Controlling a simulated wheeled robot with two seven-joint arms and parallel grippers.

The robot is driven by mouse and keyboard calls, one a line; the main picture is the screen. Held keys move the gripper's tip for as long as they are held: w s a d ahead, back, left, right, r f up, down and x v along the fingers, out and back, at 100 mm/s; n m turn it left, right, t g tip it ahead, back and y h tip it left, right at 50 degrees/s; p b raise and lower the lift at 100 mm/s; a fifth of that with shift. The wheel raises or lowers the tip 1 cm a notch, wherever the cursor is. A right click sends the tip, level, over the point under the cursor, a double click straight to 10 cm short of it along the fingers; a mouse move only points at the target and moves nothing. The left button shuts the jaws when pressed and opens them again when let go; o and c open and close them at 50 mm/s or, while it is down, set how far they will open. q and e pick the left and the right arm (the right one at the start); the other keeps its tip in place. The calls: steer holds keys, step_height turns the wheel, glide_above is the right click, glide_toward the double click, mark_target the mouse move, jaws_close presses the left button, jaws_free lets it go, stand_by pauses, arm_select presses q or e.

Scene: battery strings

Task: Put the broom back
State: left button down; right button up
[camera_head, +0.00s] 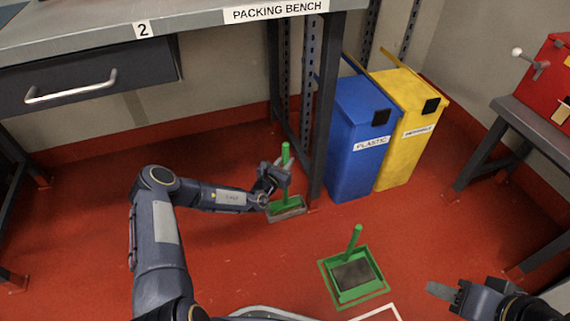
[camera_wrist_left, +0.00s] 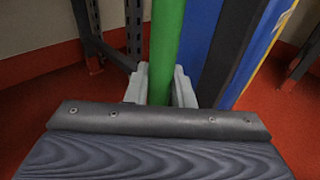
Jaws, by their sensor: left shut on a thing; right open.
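The broom has an upright green handle (camera_head: 285,155) and a wide head with greyish bristles (camera_head: 288,213), beside the packing bench leg. My left gripper (camera_head: 276,176) is shut on the handle above the head. In the left wrist view the green handle (camera_wrist_left: 168,45) passes between its pale fingers (camera_wrist_left: 160,88). I cannot tell whether the bristles touch the floor. A green dustpan (camera_head: 352,277) with an upright handle lies inside a green floor outline, right of and nearer than the broom. My right gripper (camera_head: 446,292) is open and empty at the lower right.
The packing bench (camera_head: 210,22) with a drawer stands behind my left arm. A blue plastic bin (camera_head: 352,160) and a yellow bin (camera_head: 400,155) stand right of its leg (camera_head: 325,110). Another bench (camera_head: 525,125) is at the right. Red floor is clear in the middle.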

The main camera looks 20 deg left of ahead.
arm_select(q)
steer(key=c, duration=1.3)
jaws_free()
steer(key=shift+f, duration=0.15)
steer(key=shift+o, duration=0.2)
